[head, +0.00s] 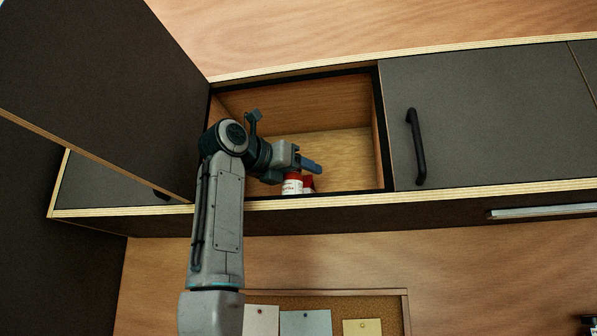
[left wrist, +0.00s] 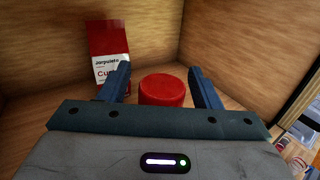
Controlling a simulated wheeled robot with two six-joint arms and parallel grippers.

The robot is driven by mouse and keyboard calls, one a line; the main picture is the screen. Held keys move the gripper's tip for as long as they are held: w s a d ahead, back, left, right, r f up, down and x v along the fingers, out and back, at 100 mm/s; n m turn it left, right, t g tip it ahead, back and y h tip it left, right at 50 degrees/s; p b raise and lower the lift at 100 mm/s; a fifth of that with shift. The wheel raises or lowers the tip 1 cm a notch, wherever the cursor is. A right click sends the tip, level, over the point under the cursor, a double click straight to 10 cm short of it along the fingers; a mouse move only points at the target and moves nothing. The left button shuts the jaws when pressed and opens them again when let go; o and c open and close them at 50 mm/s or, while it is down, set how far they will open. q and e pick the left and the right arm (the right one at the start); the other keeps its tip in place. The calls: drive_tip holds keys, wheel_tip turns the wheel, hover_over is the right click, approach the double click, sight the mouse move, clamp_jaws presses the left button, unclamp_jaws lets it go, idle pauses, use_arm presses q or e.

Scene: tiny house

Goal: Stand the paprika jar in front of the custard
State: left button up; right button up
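A jar with a red lid (left wrist: 162,90) stands on the cupboard floor, and I take it for the paprika jar. In the head view its white and red label (head: 292,184) shows at the cupboard's front edge. The custard, a red and white box (left wrist: 108,52), stands upright beyond the jar and to its left in the left wrist view.
The cupboard's left door (head: 105,85) stands open beside my left arm. The right door (head: 480,115) with its black handle (head: 416,146) is shut. The cupboard floor has a raised front edge (head: 350,194). The rest of the cupboard looks empty.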

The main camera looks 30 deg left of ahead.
use_arm(q)
drive_tip(key=shift+w, duration=0.1)
drive_tip(key=shift+r, duration=0.25)
drive_tip(key=b, duration=0.1)
drive_tip(key=s+b, duration=0.2)
drive_tip(key=shift+s+a+f, duration=0.2)
drive_tip(key=shift+a+f, duration=0.15)
drive_tip(key=shift+f, duration=0.05)
drive_tip(key=b+v, duration=0.2)
drive_tip(key=v, duration=0.2)
drive_tip(key=shift+s+a+r+b, duration=0.1)
drive_tip(key=shift+s+r+b, duration=0.1)
drive_tip(key=shift+s+b, duration=0.15)
drive_tip(key=shift+s+a+r, duration=0.1)
drive_tip(key=shift+s, duration=0.2)
drive_tip(key=shift+w, duration=0.15)
